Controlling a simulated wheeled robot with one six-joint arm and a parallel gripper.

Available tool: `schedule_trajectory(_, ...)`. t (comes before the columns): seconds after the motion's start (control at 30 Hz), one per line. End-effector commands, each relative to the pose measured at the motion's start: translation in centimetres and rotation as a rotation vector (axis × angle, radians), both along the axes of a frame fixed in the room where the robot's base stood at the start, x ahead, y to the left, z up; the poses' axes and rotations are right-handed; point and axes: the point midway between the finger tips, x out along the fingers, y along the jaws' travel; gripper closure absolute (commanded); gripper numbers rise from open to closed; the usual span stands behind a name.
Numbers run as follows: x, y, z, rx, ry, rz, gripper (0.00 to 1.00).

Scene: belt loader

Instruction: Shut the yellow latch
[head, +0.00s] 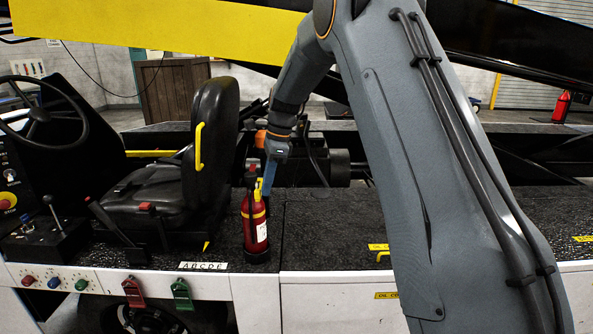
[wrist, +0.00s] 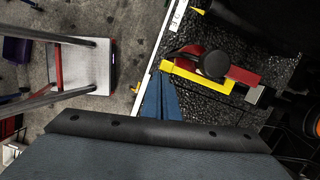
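The yellow latch (wrist: 207,79) shows in the wrist view as a yellow bar with a bent end, alongside the red fire extinguisher (wrist: 237,74) and its dark round top. In the head view the latch (head: 258,190) is a small yellow piece high on the upright extinguisher (head: 254,232), which stands on the black deck behind the seat. My gripper (head: 269,184) points down just right of the latch. In the wrist view its blue fingers (wrist: 165,98) lie together, empty, near the latch's bent end. I cannot tell whether they touch it.
The black seat (head: 205,145) with a yellow armrest stands left of the extinguisher. Red and green handles (head: 182,294) hang on the white front edge. The deck to the right is mostly clear. A step ladder (wrist: 82,65) stands on the floor in the wrist view.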

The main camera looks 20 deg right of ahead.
Motion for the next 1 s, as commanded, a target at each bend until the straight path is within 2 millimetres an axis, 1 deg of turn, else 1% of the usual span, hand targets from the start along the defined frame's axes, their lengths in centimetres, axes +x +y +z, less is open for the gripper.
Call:
schedule_trajectory(0.03,-0.1,0.5,-0.1,0.005,0.003,0.004,1.00)
schedule_trajectory(0.37,-0.2,0.5,0.0,0.008,0.004,0.004,1.00)
schedule_trajectory(0.47,-0.4,-0.3,0.0,0.007,0.004,0.003,1.00)
schedule_trajectory(0.57,-0.6,-1.9,0.1,0.005,0.003,0.002,1.00)
schedule_trajectory(0.67,-1.0,-4.1,0.2,0.004,0.003,0.001,1.00)
schedule_trajectory(0.7,-0.7,-4.0,1.3,0.004,-0.007,0.003,1.00)
schedule_trajectory(1.0,-1.2,-5.4,7.0,0.002,-0.003,0.004,1.00)
